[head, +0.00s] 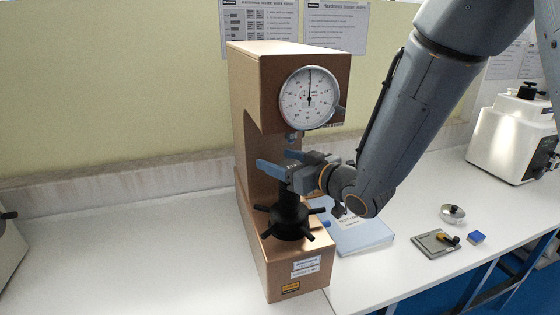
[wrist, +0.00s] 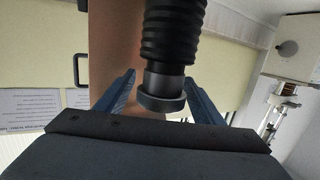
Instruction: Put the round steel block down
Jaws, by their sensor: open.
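The brown hardness tester (head: 262,85) stands on the bench with a round dial (head: 309,98) on its head. Its black spindle (head: 291,215) rises from the base below the head. My gripper (head: 272,160) is at the top of the spindle, with its blue fingers apart. In the wrist view, which looks upside down, the round steel block (wrist: 162,103) is a grey disc at the end of the spindle's grey top. It lies between the open fingers, with a gap visible on each side. In the head view my fingers mostly hide it.
A blue folder (head: 362,236) lies right of the tester.

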